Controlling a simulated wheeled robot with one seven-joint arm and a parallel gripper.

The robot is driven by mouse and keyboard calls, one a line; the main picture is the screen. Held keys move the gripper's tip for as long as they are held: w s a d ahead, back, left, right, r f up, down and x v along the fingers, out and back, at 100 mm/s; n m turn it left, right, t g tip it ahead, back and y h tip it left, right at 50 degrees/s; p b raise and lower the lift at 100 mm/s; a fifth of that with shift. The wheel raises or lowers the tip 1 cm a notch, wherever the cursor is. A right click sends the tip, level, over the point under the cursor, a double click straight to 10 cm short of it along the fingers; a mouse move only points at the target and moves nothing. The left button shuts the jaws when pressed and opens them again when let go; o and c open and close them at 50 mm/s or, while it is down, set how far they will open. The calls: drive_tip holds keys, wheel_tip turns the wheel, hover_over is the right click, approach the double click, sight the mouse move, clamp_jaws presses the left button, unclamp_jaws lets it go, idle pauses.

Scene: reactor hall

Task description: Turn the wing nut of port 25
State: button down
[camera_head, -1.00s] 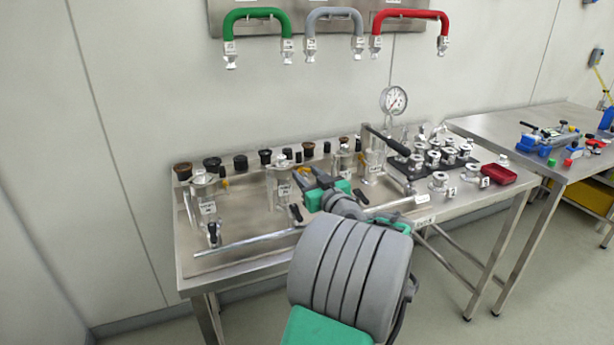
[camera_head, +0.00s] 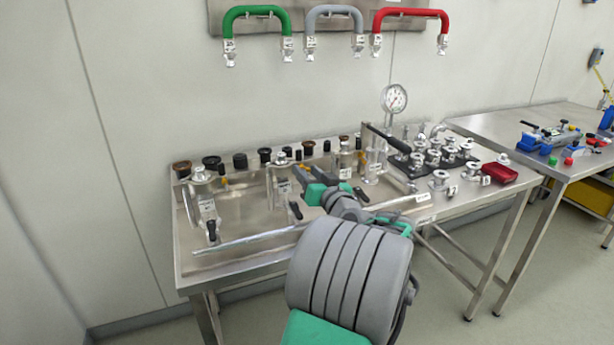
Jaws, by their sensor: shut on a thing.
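My gripper (camera_head: 318,175) reaches over the bench from the front, between the middle port (camera_head: 283,185) and the right port (camera_head: 345,172). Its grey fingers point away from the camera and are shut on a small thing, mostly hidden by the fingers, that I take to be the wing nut. The left port (camera_head: 207,205) stands apart from the gripper. The port labels are too small to read, so I cannot tell which is port 25.
A row of dark knobs (camera_head: 240,160) lines the back of the steel bench (camera_head: 245,230). A pressure gauge (camera_head: 394,98), metal fittings (camera_head: 440,178) and a red tray (camera_head: 499,173) are on the right. A steel rail (camera_head: 250,238) runs along the front. Coloured handles (camera_head: 257,11) hang on the wall.

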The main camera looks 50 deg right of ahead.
drive_tip(key=m, duration=0.5)
drive_tip(key=shift+m+h, duration=0.3)
drive_tip(key=shift+m, duration=0.1)
drive_tip(key=m+p, duration=0.2)
drive_tip(key=m, duration=0.3)
drive_tip(key=shift+f+m, duration=0.15)
drive_tip(key=shift+m, duration=0.25)
drive_tip(key=shift+h, duration=0.3)
drive_tip(key=c, duration=0.9)
unclamp_jaws()
drive_tip(key=shift+o, duration=0.2)
drive_tip(key=b+v, duration=0.1)
drive_tip(key=v, duration=0.6)
drive_tip(key=shift+s+a+f, duration=0.1)
drive_tip(key=shift+s, duration=0.25)
